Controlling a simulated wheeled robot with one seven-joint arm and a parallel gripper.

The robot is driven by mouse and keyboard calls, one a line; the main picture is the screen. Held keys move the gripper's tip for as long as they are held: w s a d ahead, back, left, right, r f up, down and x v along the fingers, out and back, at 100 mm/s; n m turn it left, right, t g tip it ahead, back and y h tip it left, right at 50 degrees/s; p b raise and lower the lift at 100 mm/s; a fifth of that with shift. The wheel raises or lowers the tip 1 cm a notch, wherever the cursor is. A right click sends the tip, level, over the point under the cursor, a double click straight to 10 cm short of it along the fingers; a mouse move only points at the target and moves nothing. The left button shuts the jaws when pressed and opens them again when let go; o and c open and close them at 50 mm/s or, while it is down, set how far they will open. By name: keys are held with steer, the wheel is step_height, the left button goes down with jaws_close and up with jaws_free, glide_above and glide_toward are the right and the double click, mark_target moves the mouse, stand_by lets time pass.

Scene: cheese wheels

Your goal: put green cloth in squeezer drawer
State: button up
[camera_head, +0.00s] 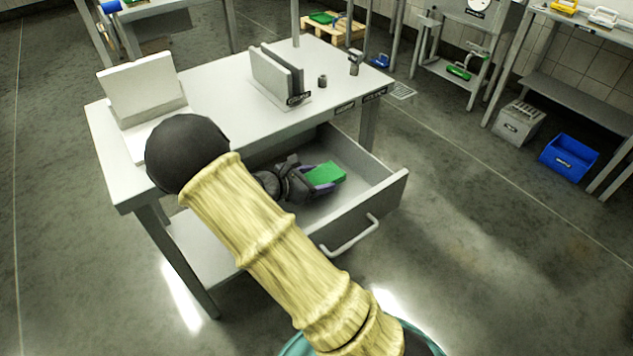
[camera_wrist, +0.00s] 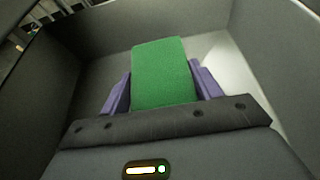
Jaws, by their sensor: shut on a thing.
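The green cloth (camera_head: 326,173) is a flat green block held between the purple fingers of my gripper (camera_head: 322,178). In the wrist view the cloth (camera_wrist: 163,75) fills the space between the two fingers (camera_wrist: 163,92), which are shut on it. My gripper and the cloth are inside the open drawer (camera_head: 389,200) of the white table. The drawer's grey walls (camera_wrist: 270,45) surround them in the wrist view. I cannot tell whether the cloth touches the drawer floor.
The white table (camera_head: 215,82) stands above the drawer, with a squeezer-like plate stand (camera_head: 272,75) and small knobs on top. The drawer handle (camera_head: 350,236) faces the front. A blue bin (camera_head: 568,158) and a grey box (camera_head: 518,122) lie at the right. Open floor lies right of the drawer.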

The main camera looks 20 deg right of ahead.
steer(key=shift+s+d+f, duration=0.1)
steer(key=shift+d+f, duration=0.1)
steer(key=shift+f, duration=0.15)
steer(key=shift+a+f, duration=0.1)
steer(key=shift+f, duration=0.4)
steer(key=o, duration=1)
steer(key=shift+o, duration=0.2)
steer(key=shift+r, duration=0.1)
steer(key=shift+r, duration=0.25)
steer(key=p+v, duration=0.1)
steer(key=v, duration=0.2)
steer(key=p+v, duration=0.1)
steer(key=v, duration=0.3)
steer(key=p+v, duration=0.1)
steer(key=v, duration=0.3)
steer(key=shift+r, duration=0.35)
steer(key=shift+s+a+r, duration=0.1)
steer(key=shift+a+r, duration=0.05)
steer(key=shift+a, duration=0.35)
